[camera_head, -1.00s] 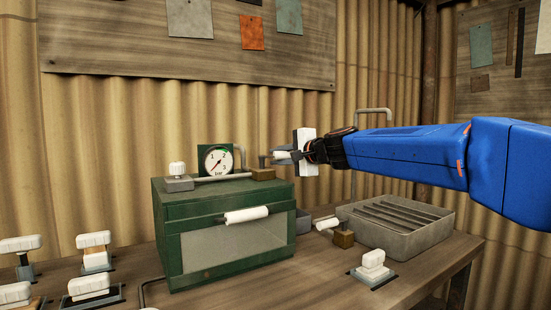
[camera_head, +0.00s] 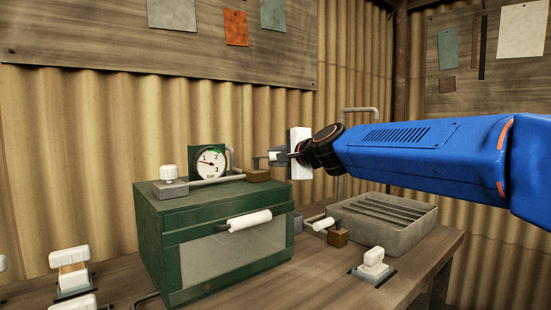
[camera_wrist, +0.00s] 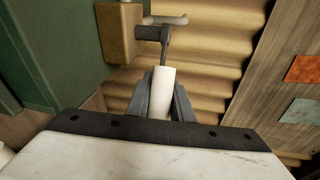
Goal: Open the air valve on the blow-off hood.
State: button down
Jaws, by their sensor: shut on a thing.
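The green blow-off hood (camera_head: 230,240) stands on the bench, with a white-handled glass front. A pressure gauge (camera_head: 212,170) stands behind its top, its needle near 1. A pipe runs along the top to a brass valve block (camera_head: 258,175), which shows in the wrist view (camera_wrist: 119,32). From the block a grey lever (camera_wrist: 165,42) ends in a white grip (camera_wrist: 163,80). My gripper (camera_head: 277,157) is shut on this grip, between its two grey fingers in the wrist view (camera_wrist: 161,98). In the head view the grip is mostly hidden.
A grey slotted tray (camera_head: 385,240) stands right of the hood. A second brass block (camera_head: 338,237) with a white-gripped lever and a white switch (camera_head: 373,264) sit near it. More white switches (camera_head: 70,268) are at left. A bent pipe (camera_head: 360,112) rises behind my arm.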

jog(key=c, duration=1.6)
grip_release()
jog(key=shift+o, duration=0.2)
jog(key=v, duration=1.7)
jog(key=shift+d, duration=0.15)
jog(key=shift+s, duration=0.1)
